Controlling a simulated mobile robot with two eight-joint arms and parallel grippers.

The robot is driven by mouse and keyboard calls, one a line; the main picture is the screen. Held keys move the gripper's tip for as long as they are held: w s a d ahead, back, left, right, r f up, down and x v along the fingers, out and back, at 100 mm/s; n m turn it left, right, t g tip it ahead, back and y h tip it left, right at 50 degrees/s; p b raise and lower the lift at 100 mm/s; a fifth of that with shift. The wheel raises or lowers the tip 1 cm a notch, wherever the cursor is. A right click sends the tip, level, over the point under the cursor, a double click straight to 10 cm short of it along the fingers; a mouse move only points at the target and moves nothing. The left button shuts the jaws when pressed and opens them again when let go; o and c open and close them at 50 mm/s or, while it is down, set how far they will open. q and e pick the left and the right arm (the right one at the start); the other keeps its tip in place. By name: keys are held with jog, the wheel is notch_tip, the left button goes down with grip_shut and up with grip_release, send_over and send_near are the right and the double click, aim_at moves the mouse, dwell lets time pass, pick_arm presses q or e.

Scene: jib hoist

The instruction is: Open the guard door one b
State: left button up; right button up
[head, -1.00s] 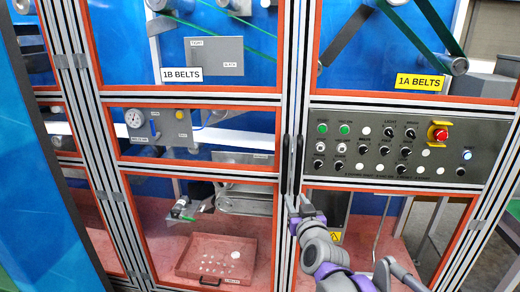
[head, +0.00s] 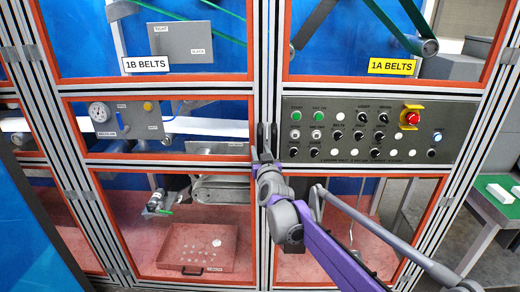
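Guard door 1B, with the white "1B BELTS" label (head: 147,63), is the orange-framed clear door (head: 258,40) left of the middle post. It looks shut, its frame flush with the post. Two dark upright handles (head: 267,132) stand side by side on the middle post, between the 1B and 1A doors. My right gripper (head: 265,158) is at the lower part of these handles and hides their lower ends. Its fingers are too small and covered to show whether they are open or shut, or touching a handle. My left gripper is not in view.
The control panel (head: 350,146) with knobs and a red emergency stop (head: 411,116) is right of the handles. The "1A BELTS" label (head: 391,66) is above it. Behind the left door's lower pane lies a red tray (head: 170,262). A green-topped table (head: 510,205) stands far right.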

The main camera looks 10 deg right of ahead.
jog(key=shift+w, duration=0.3)
grip_shut()
dwell(1.3)
